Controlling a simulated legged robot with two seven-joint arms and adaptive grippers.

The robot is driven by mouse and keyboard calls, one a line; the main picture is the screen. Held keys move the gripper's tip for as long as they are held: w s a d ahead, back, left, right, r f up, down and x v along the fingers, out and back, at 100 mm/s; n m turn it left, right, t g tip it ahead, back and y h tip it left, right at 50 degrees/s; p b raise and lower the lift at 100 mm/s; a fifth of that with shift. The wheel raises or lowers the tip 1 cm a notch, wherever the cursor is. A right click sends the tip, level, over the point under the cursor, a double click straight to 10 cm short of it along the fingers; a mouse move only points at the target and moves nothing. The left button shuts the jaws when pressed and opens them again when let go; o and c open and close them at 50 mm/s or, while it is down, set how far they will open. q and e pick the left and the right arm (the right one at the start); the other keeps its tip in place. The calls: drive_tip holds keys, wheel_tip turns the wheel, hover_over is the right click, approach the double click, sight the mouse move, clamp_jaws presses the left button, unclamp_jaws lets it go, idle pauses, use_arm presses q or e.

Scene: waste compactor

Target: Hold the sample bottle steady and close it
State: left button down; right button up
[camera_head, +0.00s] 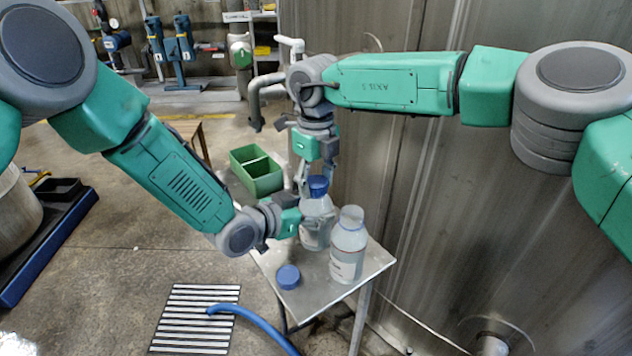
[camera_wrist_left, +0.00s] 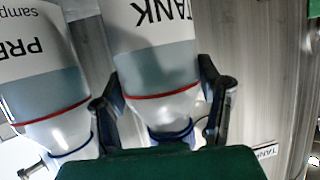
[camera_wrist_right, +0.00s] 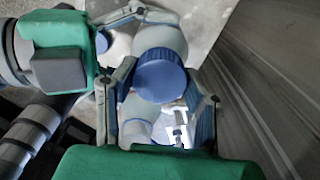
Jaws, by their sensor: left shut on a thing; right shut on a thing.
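The sample bottle (camera_head: 317,228) stands near the back of a small metal table with a blue cap (camera_head: 318,186) at its mouth. My left gripper (camera_head: 291,222) comes from the left and is shut around its body. In the left wrist view the held bottle (camera_wrist_left: 152,62) has a "TANK" label and a red ring, with a finger on either side. My right gripper (camera_head: 317,172) points down from above and is shut on the blue cap. The cap fills the space between its fingers in the right wrist view (camera_wrist_right: 160,78). The threads under the cap are hidden.
A second bottle (camera_head: 348,248), without a blue cap, stands close to the right of the held one. A loose blue cap (camera_head: 288,277) lies at the table's (camera_head: 318,291) front left. A steel wall (camera_head: 450,200) rises behind on the right. A green bin (camera_head: 256,172) sits on the floor.

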drive_tip(key=shift+m, duration=0.6)
drive_tip(key=o, duration=1.3)
drive_tip(key=shift+r, duration=2.3)
drive_tip(key=shift+c, duration=0.4)
wheel_tip(320, 180, up, 4)
drive_tip(key=n, duration=0.6)
drive_tip(key=shift+f, duration=0.25)
drive_tip(key=shift+f, duration=0.1)
